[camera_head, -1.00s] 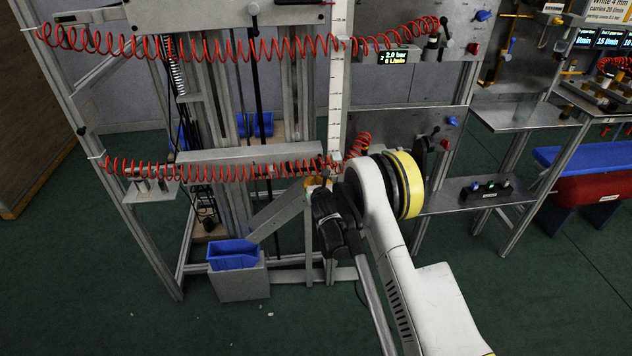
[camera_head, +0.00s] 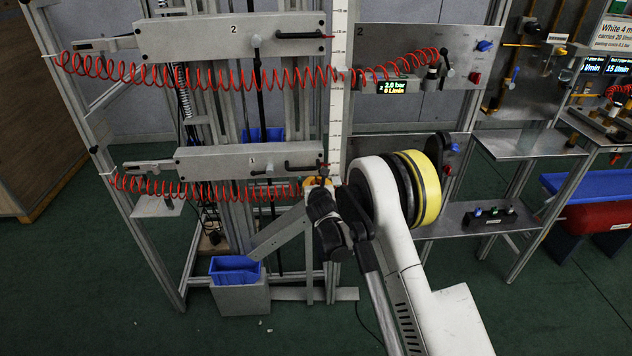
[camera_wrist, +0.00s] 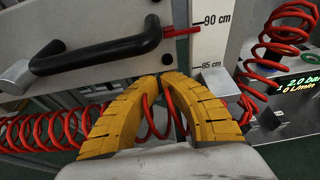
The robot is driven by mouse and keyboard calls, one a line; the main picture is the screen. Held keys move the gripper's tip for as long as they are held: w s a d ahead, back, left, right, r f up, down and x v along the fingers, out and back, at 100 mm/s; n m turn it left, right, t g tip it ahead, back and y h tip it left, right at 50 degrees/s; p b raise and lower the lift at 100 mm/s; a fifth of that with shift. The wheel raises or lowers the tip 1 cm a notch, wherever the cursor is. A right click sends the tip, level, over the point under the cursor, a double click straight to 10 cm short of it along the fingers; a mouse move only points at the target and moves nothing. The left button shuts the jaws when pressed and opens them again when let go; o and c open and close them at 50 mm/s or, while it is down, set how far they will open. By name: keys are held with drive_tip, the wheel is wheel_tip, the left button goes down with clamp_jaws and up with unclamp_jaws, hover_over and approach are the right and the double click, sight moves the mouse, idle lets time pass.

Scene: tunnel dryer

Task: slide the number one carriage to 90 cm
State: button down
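The number one carriage (camera_head: 222,165) is the lower grey bar on the frame, marked 1, with a black handle (camera_head: 300,166) at its right. In the wrist view its handle (camera_wrist: 100,52) fills the upper left. Its red pointer (camera_wrist: 182,31) lies near the 90 cm label on the white scale (camera_wrist: 208,45), apparently slightly below it. My gripper (camera_wrist: 161,79) has its yellow fingers drawn together, tips just below the handle's right end, with no object seen between them. Whether they touch the carriage is unclear. In the head view my wrist partly hides the gripper.
The number two carriage (camera_head: 200,36) is above on the same frame. A red coiled hose (camera_head: 215,190) runs under the lower carriage and behind my fingers. A blue bin (camera_head: 235,268) stands low at left. A panel with a display (camera_head: 392,87) is right of the scale.

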drive_tip(key=a+v, duration=0.1)
drive_tip(key=v, duration=1.1)
drive_tip(key=s+d+r+m+g+h, duration=0.1)
drive_tip(key=s+d+r+m+g, duration=0.1)
drive_tip(key=s+d+r+m, duration=0.65)
drive_tip(key=s+d+r+m+g+h, duration=0.15)
drive_tip(key=s+d+r+m, duration=0.25)
drive_tip(key=s+r+m, duration=0.5)
drive_tip(key=s+d+f+m+g+y, duration=0.1)
drive_tip(key=s+m+g, duration=0.1)
drive_tip(key=s+m, duration=0.7)
drive_tip(key=s+d+f+m+g, duration=0.1)
drive_tip(key=s+d+m, duration=0.1)
drive_tip(key=s+m, duration=0.8)
drive_tip(key=s, duration=0.2)
drive_tip(key=shift+s+d+g+y, duration=0.3)
drive_tip(key=shift+s+g+y, duration=0.05)
